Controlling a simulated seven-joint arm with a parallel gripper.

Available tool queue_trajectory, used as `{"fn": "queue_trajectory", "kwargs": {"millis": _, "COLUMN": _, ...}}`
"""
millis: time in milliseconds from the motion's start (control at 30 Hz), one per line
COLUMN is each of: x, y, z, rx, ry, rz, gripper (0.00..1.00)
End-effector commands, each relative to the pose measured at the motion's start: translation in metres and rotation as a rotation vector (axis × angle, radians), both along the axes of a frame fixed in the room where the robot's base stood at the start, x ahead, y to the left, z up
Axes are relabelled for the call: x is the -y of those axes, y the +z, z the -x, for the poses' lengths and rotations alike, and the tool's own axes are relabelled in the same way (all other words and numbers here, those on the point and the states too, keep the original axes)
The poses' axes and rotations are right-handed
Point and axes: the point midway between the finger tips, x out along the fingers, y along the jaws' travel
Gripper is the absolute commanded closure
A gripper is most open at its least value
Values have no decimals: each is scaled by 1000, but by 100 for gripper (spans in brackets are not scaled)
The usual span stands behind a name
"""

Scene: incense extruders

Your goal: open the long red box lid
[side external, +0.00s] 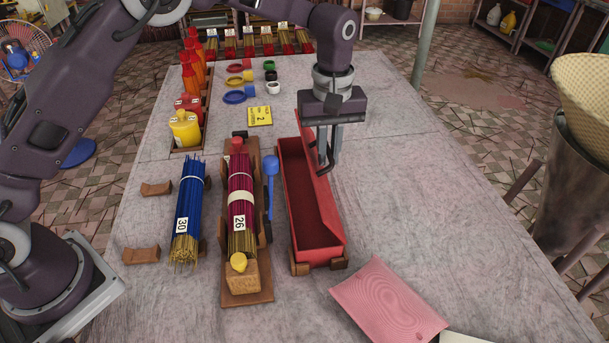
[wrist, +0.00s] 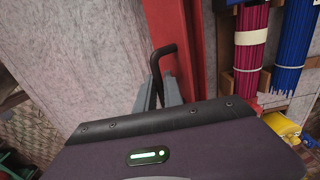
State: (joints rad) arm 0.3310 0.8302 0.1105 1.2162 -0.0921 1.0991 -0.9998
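The long red box (side external: 308,246) stands on the table in the side view, with its dark red inside open to view. Its red lid (side external: 328,205) is raised and stands steeply along the box's right side. In the wrist view the lid or box edge is a red strip (wrist: 188,40). A bent black handle (wrist: 163,52) sticks out from this red strip. My gripper (side external: 329,165) is at the lid's far part, around the handle. Its fingers (wrist: 162,88) look a little apart, with the handle between them; whether they touch it is unclear.
Left of the box, a bundle of magenta sticks (side external: 241,180) lies in a wooden holder beside a blue spoon-like tool (side external: 270,170). A blue stick bundle (side external: 188,210) lies farther left. A pink packet (side external: 388,303) lies in front. The table right of the box is clear.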

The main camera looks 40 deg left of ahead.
Motion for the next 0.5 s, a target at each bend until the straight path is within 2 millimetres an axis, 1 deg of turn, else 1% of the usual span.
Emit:
{"fn": "queue_trajectory", "kwargs": {"millis": 267, "x": 1, "y": 0, "z": -1, "rx": 0, "ry": 0, "rz": 0, "gripper": 89}}
{"fn": "queue_trajectory", "kwargs": {"millis": 500, "x": 9, "y": -2, "z": -9, "rx": 0, "ry": 0, "rz": -1, "gripper": 89}}
